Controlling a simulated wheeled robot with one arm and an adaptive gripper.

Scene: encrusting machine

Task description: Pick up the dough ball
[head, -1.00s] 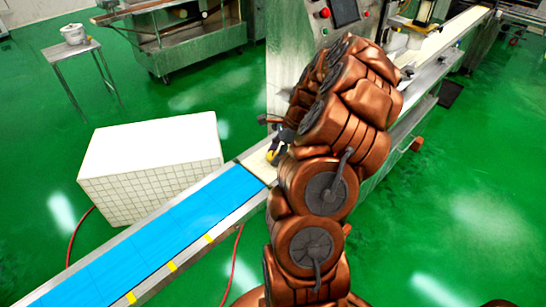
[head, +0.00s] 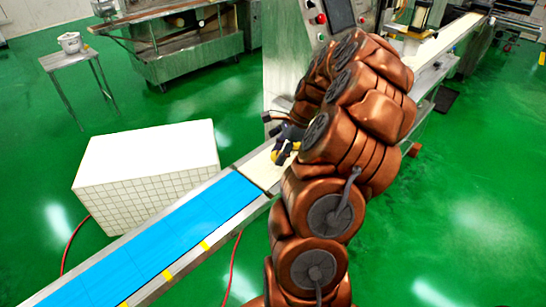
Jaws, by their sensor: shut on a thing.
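My gripper (head: 281,152) is dark and small, over the pale belt section between the blue conveyor and the machine. It is shut on the dough ball, a small yellowish spot (head: 277,157) at its fingertips, mostly hidden by the fingers. My bronze arm covers the area to the right of the gripper. The picture is too small to tell whether the ball touches the belt.
The blue conveyor (head: 165,240) runs to the lower left. A white tiled block (head: 150,165) stands beside it. The encrusting machine (head: 290,60) rises behind my arm. A small table with a white bucket (head: 70,42) stands at the far left. Green floor is open around.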

